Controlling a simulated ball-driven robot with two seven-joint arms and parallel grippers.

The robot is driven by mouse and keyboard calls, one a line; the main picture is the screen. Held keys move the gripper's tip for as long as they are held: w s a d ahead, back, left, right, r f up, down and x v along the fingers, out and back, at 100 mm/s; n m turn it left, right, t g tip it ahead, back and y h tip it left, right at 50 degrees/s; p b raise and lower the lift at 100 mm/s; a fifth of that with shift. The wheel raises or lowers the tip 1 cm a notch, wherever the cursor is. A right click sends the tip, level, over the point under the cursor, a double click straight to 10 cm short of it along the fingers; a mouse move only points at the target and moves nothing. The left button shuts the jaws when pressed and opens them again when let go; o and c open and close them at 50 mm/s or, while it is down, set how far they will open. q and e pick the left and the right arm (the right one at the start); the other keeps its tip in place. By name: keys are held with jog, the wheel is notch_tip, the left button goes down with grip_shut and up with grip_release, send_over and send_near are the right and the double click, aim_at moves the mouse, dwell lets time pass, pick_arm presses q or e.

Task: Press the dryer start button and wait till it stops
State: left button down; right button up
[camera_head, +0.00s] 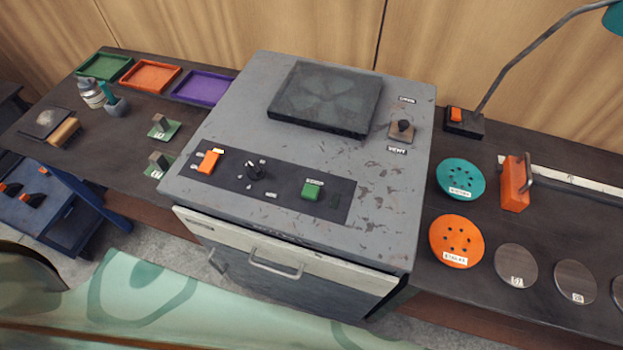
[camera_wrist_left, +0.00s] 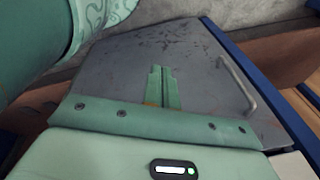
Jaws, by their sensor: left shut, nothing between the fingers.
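The dryer is a worn grey box (camera_head: 390,190) in the middle of the head view. Its dark control strip (camera_head: 232,182) carries an orange rocker switch (camera_head: 209,161), a black knob (camera_head: 254,172) and a green button (camera_head: 312,190). A small dark panel sits right of the green button. My left gripper (camera_wrist_left: 163,70) shows in the left wrist view with its green fingers together and nothing between them. A grey panel with a bar handle (camera_wrist_left: 238,86) lies beyond the fingers. Neither gripper shows in the head view.
Green, orange and purple trays (camera_head: 203,87) stand at the back left of the bench. Teal (camera_head: 460,172) and orange discs (camera_head: 457,234), several grey discs and an orange block (camera_head: 515,188) lie on the right. A lamp arm (camera_head: 540,45) rises at the back right.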

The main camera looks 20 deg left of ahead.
pick_arm(q)
jog(key=w+r+m+t+y+p, duration=0.15)
jog(key=w+r+p, duration=0.35)
jog(key=r, duration=1)
jog(key=w+a+r+m+t+p, duration=0.15)
jog(key=w+r+p, duration=0.35)
jog(key=r, duration=1)
jog(key=w+r+t+y+p, duration=0.15)
jog(key=w+r+p, duration=0.35)
jog(key=r, duration=1)
jog(key=w+d+r+m+t+h, duration=0.1)
jog(key=w+d+r+m+h, duration=0.25)
jog(key=d, duration=0.35)
jog(key=w+d+r+m+t+h, duration=0.1)
jog(key=w+d+r+m+h, duration=0.25)
jog(key=d, duration=0.25)
jog(key=w+d+f+m+g+h, duration=0.1)
jog(key=d+f+m+g+h, duration=0.2)
jog(key=d+f+m+h, duration=0.15)
jog(key=shift+g+y, duration=0.25)
jog(key=shift+g, duration=0.2)
jog(key=w+a, duration=0.1)
jog(key=w+a+f, duration=0.1)
jog(key=a, duration=0.1)
jog(key=a+f, duration=0.1)
jog(key=shift+w+a, duration=0.15)
jog(key=shift+w, duration=0.25)
jog(key=shift+f, duration=0.2)
